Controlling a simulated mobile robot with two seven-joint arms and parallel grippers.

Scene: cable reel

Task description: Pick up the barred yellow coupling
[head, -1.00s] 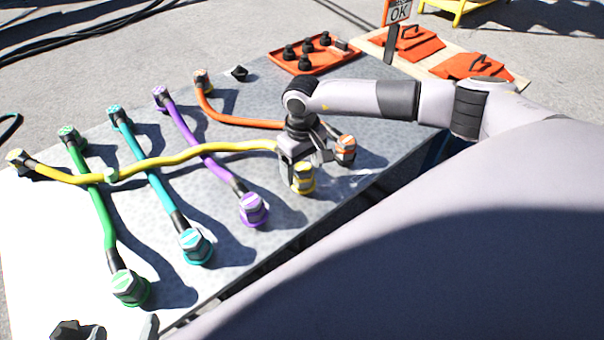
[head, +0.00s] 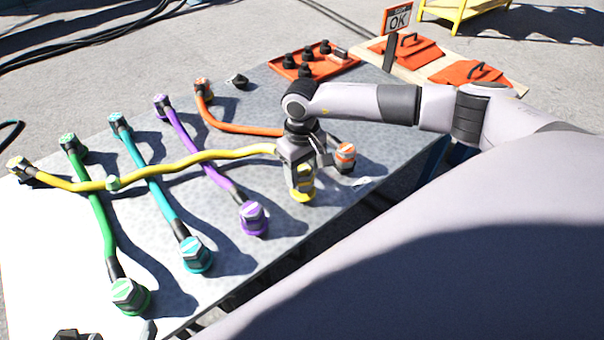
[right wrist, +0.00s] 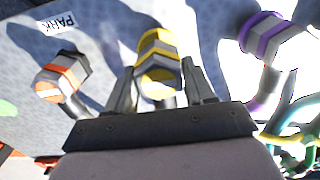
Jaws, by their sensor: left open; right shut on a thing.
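The yellow coupling (head: 303,184) at the right end of the yellow hose (head: 205,157) is between the fingers of my right gripper (head: 302,172), near the table's front edge. In the right wrist view the yellow coupling (right wrist: 158,52) stands between the two fingers (right wrist: 160,88), its round yellow end facing the camera. I cannot make out a bar on it. My right gripper is shut on it. I cannot tell whether it is clear of the table. My left gripper (head: 112,333) is open and empty at the bottom left edge, mostly cut off.
The orange coupling (head: 346,155) is close beside my right gripper. The yellow hose lies across the purple (head: 200,152), teal (head: 155,190) and green (head: 100,215) hoses. An orange tray (head: 318,66) with black parts is at the back. A "PARK" label (right wrist: 58,23) marks the table.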

